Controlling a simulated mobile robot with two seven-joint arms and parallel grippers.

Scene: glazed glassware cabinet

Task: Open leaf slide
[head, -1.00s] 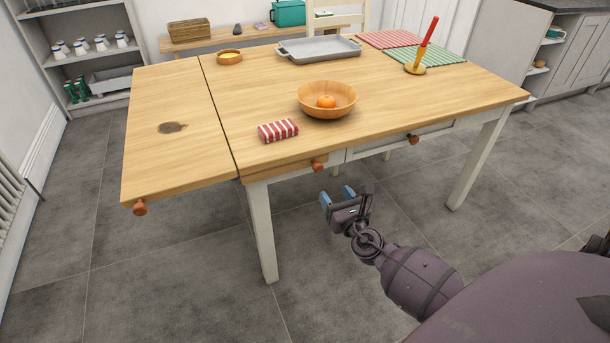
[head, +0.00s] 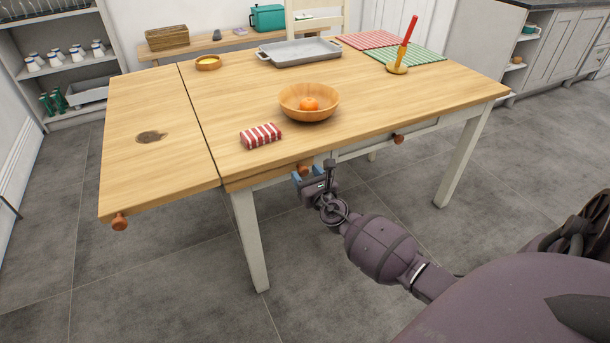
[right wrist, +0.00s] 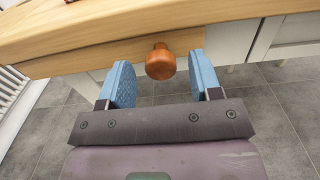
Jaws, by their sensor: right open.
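The leaf slide (right wrist: 112,57) is a wooden strip under the front edge of the table top, with a round orange-brown knob (right wrist: 160,63). In the head view the knob (head: 305,169) is close to my right gripper (head: 309,175) and partly hidden by it. In the right wrist view my right gripper (right wrist: 162,82) is open, its two blue fingers to either side of the knob. Gaps show on both sides, so neither finger visibly touches it. The slide appears pushed in under the table top. My left gripper is not in view.
The wooden table (head: 400,100) has a side leaf (head: 160,110) with its own knob (head: 120,222). An orange bowl (head: 309,103) and a striped red-and-white packet (head: 261,136) stand near the front edge. A second knob (head: 398,139) is farther right. Floor in front is clear.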

